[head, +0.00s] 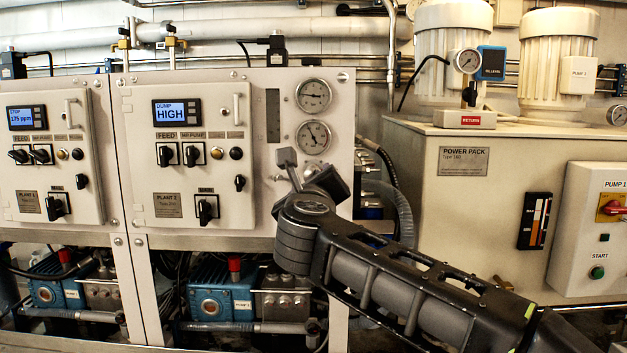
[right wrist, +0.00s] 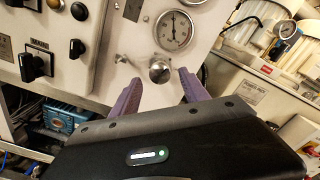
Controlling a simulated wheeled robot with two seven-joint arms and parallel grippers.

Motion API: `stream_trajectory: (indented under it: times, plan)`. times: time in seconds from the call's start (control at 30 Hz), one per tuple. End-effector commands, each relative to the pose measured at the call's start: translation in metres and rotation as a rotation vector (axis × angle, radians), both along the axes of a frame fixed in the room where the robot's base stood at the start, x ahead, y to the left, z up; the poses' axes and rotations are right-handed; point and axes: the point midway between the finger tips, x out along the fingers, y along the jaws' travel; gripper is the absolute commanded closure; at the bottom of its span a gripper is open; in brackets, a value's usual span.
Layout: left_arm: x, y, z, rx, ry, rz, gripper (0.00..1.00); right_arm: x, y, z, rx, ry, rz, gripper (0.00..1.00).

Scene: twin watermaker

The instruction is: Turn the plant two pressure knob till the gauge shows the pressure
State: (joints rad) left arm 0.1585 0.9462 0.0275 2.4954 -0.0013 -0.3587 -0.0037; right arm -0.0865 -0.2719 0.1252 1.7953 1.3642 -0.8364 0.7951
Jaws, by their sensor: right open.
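The plant two panel (head: 190,150) has an upper round gauge (head: 314,95) and a lower round gauge (head: 314,137) on its right side. The lower gauge also shows in the right wrist view (right wrist: 174,30); its scale is too small to read. Below it is a round metal knob (right wrist: 159,72), hidden by my gripper in the head view. My right gripper (right wrist: 159,77) is open, its purple fingers on either side of the knob in the picture. I cannot tell whether they touch it. In the head view my right gripper (head: 290,168) is at the panel below the gauges. My left gripper is out of view.
The plant two display (head: 177,112) reads DUMP HIGH. Black switches (head: 168,155) sit left of the gauges. Hoses (head: 400,200) run right of the panel, beside the power pack (head: 430,210). Blue pumps (head: 215,290) sit below.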

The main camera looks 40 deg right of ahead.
Motion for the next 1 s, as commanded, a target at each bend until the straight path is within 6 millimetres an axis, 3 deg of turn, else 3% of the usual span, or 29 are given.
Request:
stream_trajectory:
  times: [0.27, 0.87, 1.0]
  plan:
    - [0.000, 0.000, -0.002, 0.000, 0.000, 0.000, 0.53, -0.023, 0.017, 0.000, -0.001, 0.001, -0.001, 0.47]
    - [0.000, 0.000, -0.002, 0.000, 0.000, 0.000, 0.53, -0.023, 0.018, 0.000, -0.015, 0.012, 0.001, 0.47]
    - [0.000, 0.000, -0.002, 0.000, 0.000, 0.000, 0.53, -0.015, 0.030, 0.009, -0.194, 0.069, 0.047, 0.47]
